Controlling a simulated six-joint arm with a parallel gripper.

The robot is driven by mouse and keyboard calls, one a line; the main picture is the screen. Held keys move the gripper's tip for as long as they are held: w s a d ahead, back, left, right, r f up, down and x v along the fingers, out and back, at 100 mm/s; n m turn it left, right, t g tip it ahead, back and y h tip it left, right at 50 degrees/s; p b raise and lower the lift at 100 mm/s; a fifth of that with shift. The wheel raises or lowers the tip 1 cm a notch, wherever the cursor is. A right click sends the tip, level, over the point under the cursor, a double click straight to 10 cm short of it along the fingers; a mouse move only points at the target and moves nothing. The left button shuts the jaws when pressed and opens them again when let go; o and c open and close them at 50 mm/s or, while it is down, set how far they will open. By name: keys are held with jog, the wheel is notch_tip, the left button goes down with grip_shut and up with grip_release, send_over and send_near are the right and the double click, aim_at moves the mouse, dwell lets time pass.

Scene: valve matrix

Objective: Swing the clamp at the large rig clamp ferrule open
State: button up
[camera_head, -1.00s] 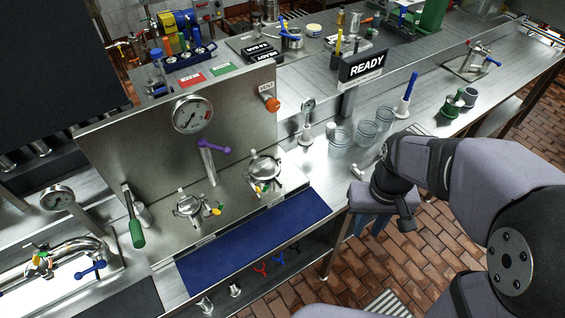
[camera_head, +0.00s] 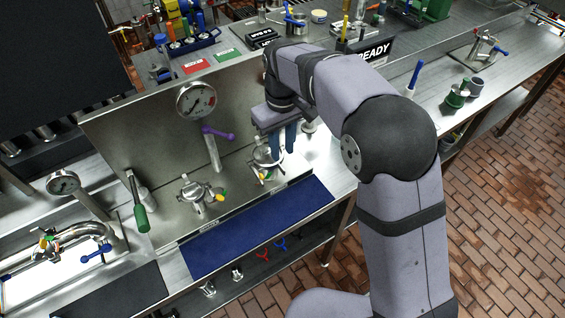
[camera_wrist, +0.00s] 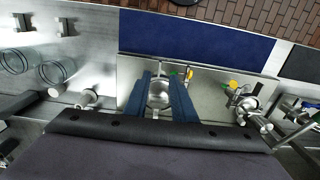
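A round steel clamp ferrule (camera_head: 265,162), the larger-looking of two on the rig, stands at the right of the steel panel's base. It has a green and a yellow part at its front. My gripper (camera_head: 283,153) is above and beside it, blue fingers pointing down, partly hiding it. In the wrist view the clamp (camera_wrist: 160,94) shows between the two blue fingers of my gripper (camera_wrist: 161,80), which are apart. I cannot tell whether the fingers touch it. The second clamp (camera_head: 195,192) stands to the left, with a yellow knob.
A purple-handled valve (camera_head: 216,133) and a gauge (camera_head: 196,100) are close on the left. A green-handled valve (camera_head: 140,218) stands farther left. A blue mat (camera_head: 260,228) lies in front. Glass jars (camera_wrist: 52,72) stand beside the rig.

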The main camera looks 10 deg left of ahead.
aim_at(282, 167)
jog(key=shift+f+p, duration=1.15)
jog(key=shift+f, duration=2.45)
grip_shut()
jog(key=shift+r, duration=0.1)
